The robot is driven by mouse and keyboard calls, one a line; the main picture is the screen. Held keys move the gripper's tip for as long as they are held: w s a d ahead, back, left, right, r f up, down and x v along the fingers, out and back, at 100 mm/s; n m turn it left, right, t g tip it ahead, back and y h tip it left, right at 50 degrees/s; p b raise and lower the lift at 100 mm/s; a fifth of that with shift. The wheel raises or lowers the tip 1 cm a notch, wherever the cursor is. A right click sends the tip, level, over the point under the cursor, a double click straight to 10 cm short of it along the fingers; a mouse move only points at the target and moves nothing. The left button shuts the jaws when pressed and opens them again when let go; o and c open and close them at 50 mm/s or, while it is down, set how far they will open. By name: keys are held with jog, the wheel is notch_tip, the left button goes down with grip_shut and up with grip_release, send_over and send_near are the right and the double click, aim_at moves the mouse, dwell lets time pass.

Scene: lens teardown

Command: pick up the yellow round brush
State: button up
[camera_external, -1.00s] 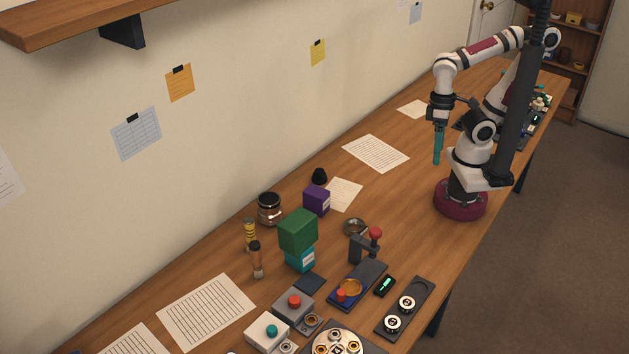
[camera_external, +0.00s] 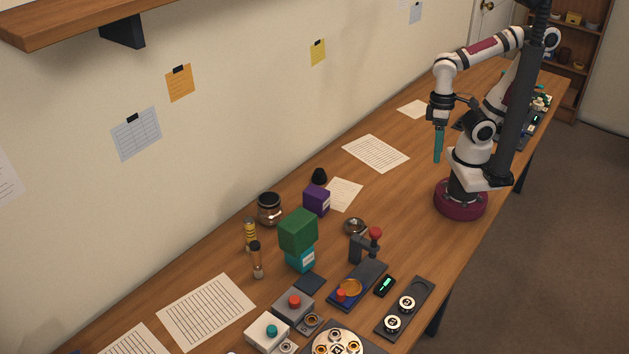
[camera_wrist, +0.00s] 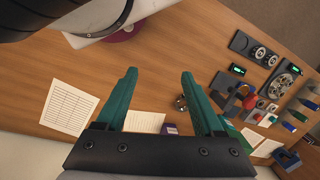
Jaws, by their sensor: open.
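A small upright yellow item with dark bands (camera_external: 250,235) stands near the wall at the left of the bench; it looks like the yellow round brush, but its bristles are too small to make out. A tan item with a dark top (camera_external: 256,259) stands just in front of it. My gripper (camera_external: 438,160) hangs far to the right and farther up the bench, pointing down, well apart from both. In the wrist view its teal fingers (camera_wrist: 158,75) are spread with nothing between them. I cannot pick out the yellow item in the wrist view.
A green block (camera_external: 298,230) on a teal box stands right of the yellow item, with a glass jar (camera_external: 269,209) behind it. A purple box (camera_external: 316,200), a red-knobbed press (camera_external: 368,245) and button boxes (camera_external: 293,305) crowd nearby. Bare wood and paper (camera_external: 376,153) lie toward my gripper.

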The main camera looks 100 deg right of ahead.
jog(key=w+d+f+n+t+h, duration=0.1)
jog(key=w+d+f+n+t, duration=0.15)
jog(key=w, duration=0.95)
jog(key=n+t+y, duration=0.3)
jog(key=n+t, duration=0.3)
jog(key=t, duration=0.5)
send_near(250, 226)
jog(key=w+f, duration=0.4)
jog(key=x, duration=0.2)
jog(key=r+x, duration=0.1)
jog(key=x, duration=0.2)
jog(key=shift+w, duration=0.35)
grip_shut()
